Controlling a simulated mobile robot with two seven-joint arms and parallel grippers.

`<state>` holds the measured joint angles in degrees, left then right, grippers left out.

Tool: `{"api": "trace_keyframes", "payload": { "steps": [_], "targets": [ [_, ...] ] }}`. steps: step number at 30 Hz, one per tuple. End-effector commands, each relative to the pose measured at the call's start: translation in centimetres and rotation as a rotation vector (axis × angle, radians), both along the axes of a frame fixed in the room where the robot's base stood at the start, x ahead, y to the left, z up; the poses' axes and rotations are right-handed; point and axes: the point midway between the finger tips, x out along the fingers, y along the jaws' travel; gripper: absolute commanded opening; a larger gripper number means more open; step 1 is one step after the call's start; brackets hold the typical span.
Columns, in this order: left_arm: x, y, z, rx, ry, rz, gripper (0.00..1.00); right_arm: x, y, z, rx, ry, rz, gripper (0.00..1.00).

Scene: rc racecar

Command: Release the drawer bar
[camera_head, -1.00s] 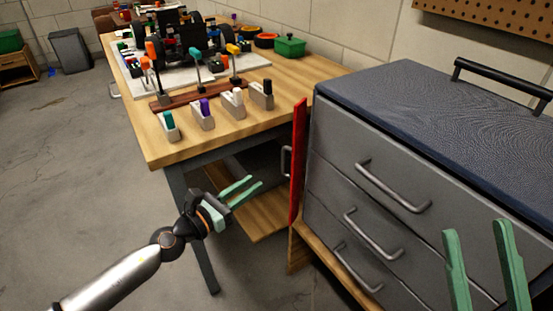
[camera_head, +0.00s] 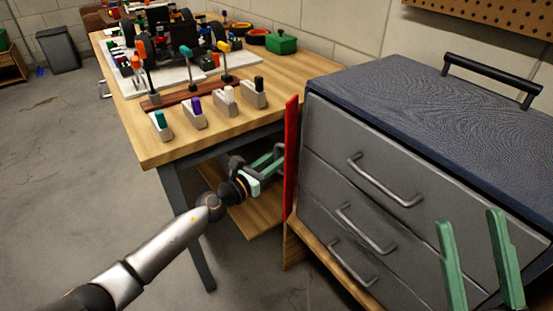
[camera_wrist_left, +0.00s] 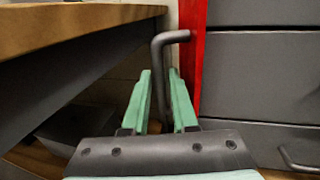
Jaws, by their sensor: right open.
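The drawer bar (camera_wrist_left: 158,80) is a dark grey bent handle on a narrow red panel (camera_wrist_left: 191,62). The red panel (camera_head: 290,160) stands nearly edge-on left of the grey drawer cabinet in the head view. My left gripper (camera_head: 278,155) is at the panel's left face. In the left wrist view its green fingers (camera_wrist_left: 162,85) stand apart with the bar between them, a small gap showing on each side. The bar's lower end is hidden behind the gripper body. My right gripper (camera_head: 470,225) is open and empty before the grey cabinet, at the lower right.
The grey drawer cabinet (camera_head: 330,135) has several handled drawers and a dark ridged top. A wooden workbench (camera_head: 170,150) holds a car model (camera_head: 180,45), tools and small bottle holders. Its edge and legs are close to my left arm.

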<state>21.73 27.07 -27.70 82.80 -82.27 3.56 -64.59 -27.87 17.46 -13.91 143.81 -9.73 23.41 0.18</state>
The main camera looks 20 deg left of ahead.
Motion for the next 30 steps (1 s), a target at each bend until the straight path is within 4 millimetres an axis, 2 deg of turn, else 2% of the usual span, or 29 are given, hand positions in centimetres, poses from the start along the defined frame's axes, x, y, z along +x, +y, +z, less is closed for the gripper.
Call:
{"api": "trace_keyframes", "payload": {
  "steps": [8,15,30],
  "targets": [
    [0.13,-0.1,0.04,0.0,0.0,-0.001,0.26,-0.02,0.06,-0.06,0.0,0.003,0.003,0.5],
    [0.12,-0.08,0.04,0.0,0.0,-0.001,0.01,-0.08,0.16,-0.14,-0.007,0.002,0.007,0.5],
    [0.13,-0.03,-0.06,0.0,0.0,-0.004,0.0,-0.12,0.18,-0.35,-0.006,0.001,0.009,0.5]
  ]
}}
